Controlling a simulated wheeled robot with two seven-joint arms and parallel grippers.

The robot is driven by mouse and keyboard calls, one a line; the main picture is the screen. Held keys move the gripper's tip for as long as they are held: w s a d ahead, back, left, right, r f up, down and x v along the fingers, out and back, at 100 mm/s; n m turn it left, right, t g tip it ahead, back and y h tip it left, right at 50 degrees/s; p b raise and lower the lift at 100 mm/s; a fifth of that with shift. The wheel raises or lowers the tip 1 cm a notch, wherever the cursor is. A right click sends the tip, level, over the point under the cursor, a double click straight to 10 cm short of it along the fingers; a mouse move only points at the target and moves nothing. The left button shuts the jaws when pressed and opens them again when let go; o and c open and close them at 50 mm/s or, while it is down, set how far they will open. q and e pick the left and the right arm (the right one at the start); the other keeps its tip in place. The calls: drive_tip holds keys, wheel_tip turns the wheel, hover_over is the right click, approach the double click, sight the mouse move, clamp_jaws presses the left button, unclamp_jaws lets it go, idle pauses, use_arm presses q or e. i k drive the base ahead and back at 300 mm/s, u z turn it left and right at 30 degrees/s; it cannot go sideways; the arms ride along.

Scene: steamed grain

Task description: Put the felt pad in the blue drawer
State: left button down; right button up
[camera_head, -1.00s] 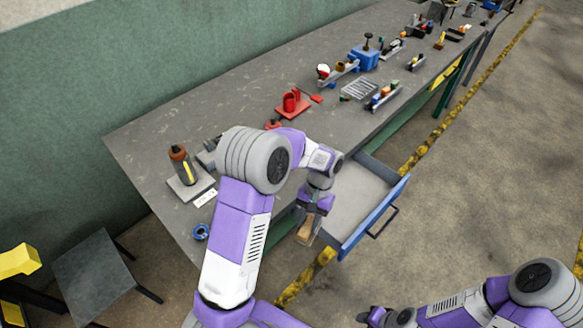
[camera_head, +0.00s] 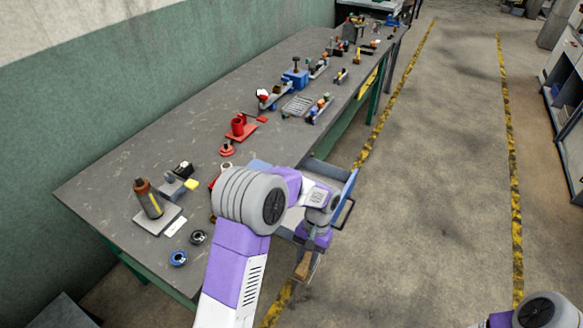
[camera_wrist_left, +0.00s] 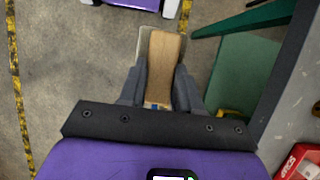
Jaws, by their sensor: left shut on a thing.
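The felt pad, a brown wood-coloured block (camera_head: 302,269), hangs below my left gripper (camera_head: 310,250). My left gripper is shut on it, and the wrist view shows the pad (camera_wrist_left: 163,62) between the two fingers (camera_wrist_left: 160,85). The blue drawer (camera_head: 349,188) is pulled out from the bench, with a dark handle on its front. My left gripper and the pad are outside the drawer, at its near left side, above the floor. My left arm hides much of the drawer's inside. My right gripper is out of view.
The grey bench (camera_head: 100,190) carries a bottle (camera_head: 148,198), tape rolls (camera_head: 178,258), a red holder (camera_head: 240,128) and small parts farther back. A dark green beam (camera_wrist_left: 245,20) shows near the gripper in the wrist view. Open floor lies right of the drawer.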

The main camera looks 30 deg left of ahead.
sight(295, 211)
drive_tip(key=z, duration=0.9)
drive_tip(key=i, duration=1.05)
drive_tip(key=u, duration=2)
